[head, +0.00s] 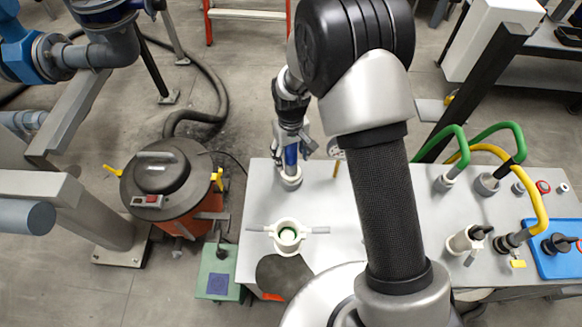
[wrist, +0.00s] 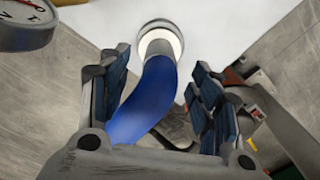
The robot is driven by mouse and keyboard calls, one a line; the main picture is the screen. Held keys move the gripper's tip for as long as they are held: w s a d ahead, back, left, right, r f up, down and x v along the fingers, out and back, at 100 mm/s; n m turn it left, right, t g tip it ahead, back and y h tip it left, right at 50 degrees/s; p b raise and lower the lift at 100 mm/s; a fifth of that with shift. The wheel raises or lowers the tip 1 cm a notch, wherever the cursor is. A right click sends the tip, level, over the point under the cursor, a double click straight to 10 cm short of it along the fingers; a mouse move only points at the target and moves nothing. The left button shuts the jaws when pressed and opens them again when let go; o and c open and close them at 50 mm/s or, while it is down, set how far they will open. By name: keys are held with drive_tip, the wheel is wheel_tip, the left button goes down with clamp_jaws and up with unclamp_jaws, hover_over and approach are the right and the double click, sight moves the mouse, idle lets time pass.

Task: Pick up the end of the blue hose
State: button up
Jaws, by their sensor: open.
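The blue hose (head: 291,157) stands in a pale round socket (head: 290,182) at the far left corner of the grey table. In the wrist view the hose (wrist: 149,97) bends from the socket (wrist: 158,30) down between my two fingers. My gripper (head: 292,147) is at the hose, with the fingers on either side of it. In the wrist view my gripper (wrist: 160,84) is open, with gaps between the hose and the blue pads. Where the hose's lower part goes behind the gripper body is hidden.
A white two-handled fitting (head: 288,236) stands nearer on the table (head: 340,220). A gauge (wrist: 27,24) is close at the wrist view's upper left. An orange drum vacuum (head: 168,185) stands left of the table. Green hoses (head: 447,145) and a yellow hose (head: 530,190) are at the right.

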sight(292, 172)
wheel_tip(292, 172, down, 4)
drive_tip(key=shift+f+b, duration=0.2)
drive_tip(key=shift+b, duration=0.3)
drive_tip(key=shift+c, duration=0.3)
drive_tip(key=shift+r, duration=0.1)
drive_tip(key=c, duration=1.3)
